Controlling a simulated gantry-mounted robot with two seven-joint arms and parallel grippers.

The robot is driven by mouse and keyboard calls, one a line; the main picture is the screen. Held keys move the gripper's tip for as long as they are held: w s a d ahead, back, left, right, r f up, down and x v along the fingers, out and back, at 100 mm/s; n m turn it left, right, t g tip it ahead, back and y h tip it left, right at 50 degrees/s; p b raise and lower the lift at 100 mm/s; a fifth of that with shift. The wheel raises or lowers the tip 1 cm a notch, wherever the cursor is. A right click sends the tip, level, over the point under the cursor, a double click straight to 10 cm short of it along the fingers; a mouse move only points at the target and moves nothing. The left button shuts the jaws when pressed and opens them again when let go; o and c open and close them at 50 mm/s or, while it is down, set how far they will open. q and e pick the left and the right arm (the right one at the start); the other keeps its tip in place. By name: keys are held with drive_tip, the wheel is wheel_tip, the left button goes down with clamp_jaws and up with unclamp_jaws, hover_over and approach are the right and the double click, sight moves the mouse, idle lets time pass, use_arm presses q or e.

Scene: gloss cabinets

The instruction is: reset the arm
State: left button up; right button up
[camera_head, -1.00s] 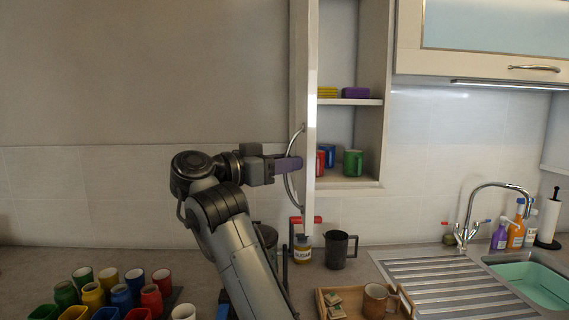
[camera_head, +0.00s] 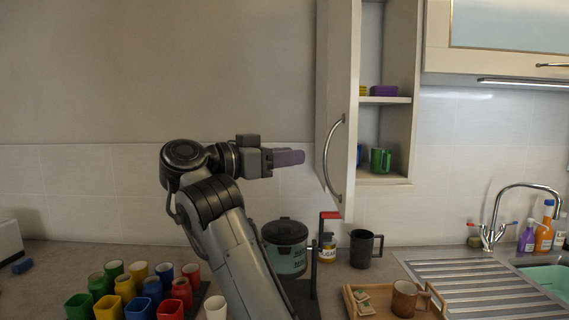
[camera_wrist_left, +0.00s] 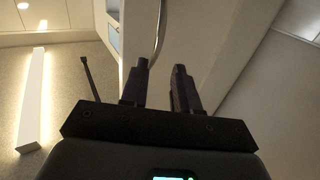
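My left gripper (camera_head: 303,157) is in front of the tiled wall, left of the open cabinet door (camera_head: 333,60). A gap shows between its fingertips and the curved door handle (camera_head: 328,160). In the left wrist view the two dark fingers (camera_wrist_left: 160,72) stand apart with nothing between them, so the gripper is open. The handle (camera_wrist_left: 160,30) shows beyond them, in front of the door. My left arm comes up from the bottom of the head view, bent at the elbow. My right gripper is not in view.
The cabinet holds a green mug (camera_head: 381,160) and a purple item (camera_head: 384,90). Below are several coloured cups (camera_head: 152,288), a lidded canister (camera_head: 285,246), a dark mug (camera_head: 364,248), a wooden tray (camera_head: 350,303) and a draining board (camera_head: 470,280). The wall area left of my arm is clear.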

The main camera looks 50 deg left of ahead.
use_arm(q)
drive_tip(key=shift+s, duration=0.5)
